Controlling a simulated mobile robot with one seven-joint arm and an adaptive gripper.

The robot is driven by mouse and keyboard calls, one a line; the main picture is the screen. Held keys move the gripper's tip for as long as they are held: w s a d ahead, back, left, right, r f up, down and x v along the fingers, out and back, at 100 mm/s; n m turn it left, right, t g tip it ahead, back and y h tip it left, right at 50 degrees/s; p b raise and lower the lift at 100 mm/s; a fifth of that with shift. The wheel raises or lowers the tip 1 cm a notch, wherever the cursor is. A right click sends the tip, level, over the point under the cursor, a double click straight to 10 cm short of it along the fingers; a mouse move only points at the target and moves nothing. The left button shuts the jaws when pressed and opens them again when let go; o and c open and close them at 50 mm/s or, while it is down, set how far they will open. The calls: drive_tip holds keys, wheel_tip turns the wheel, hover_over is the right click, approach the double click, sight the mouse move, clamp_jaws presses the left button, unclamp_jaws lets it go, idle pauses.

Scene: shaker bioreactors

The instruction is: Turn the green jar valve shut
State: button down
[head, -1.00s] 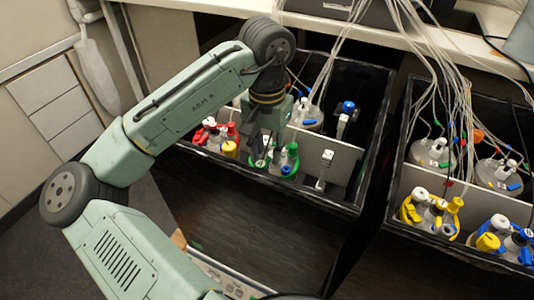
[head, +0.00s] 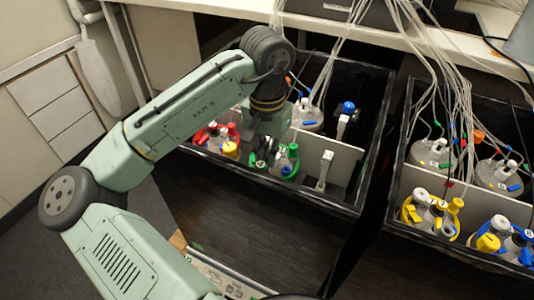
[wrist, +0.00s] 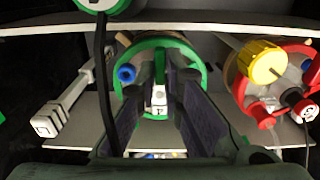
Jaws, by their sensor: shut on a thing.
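The green jar (head: 291,152), with a green ring and white and blue caps, stands in the left black box. In the wrist view the green-ringed jar (wrist: 204,75) is straight below my gripper (wrist: 160,78). The two dark fingers are shut on the green valve (wrist: 160,70), a narrow upright green piece at the middle of the jar top. A white tag shows just below it. The fingers hide the valve's sides, so its exact turn is hard to read. In the head view my gripper (head: 262,146) is at the jar's left side, its fingertips mostly hidden.
A red-ringed jar with a yellow cap (wrist: 262,62) is close on the right in the wrist view. A white post (wrist: 62,108) stands on the left. The left box (head: 345,208) has a white divider (head: 345,158). Tubes hang behind, and a second box is at right.

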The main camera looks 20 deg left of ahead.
drive_tip(key=shift+m, duration=0.3)
drive_tip(key=m+p, duration=0.3)
drive_tip(key=shift+d+r, duration=0.1)
drive_tip(key=shift+r, duration=0.1)
drive_tip(key=m+p, duration=0.2)
drive_tip(key=m, duration=0.3)
drive_tip(key=shift+f+p, duration=0.1)
drive_tip(key=shift+p, duration=0.2)
drive_tip(key=m+p, duration=0.1)
drive_tip(key=m, duration=0.3)
drive_tip(key=shift+s, duration=0.15)
drive_tip(key=m, duration=0.5)
drive_tip(key=shift+f+p, duration=0.1)
drive_tip(key=shift+p, duration=0.25)
drive_tip(key=shift+m, duration=0.3)
drive_tip(key=c, duration=1.7)
unclamp_jaws()
wheel_tip(320, 180, up, 12)
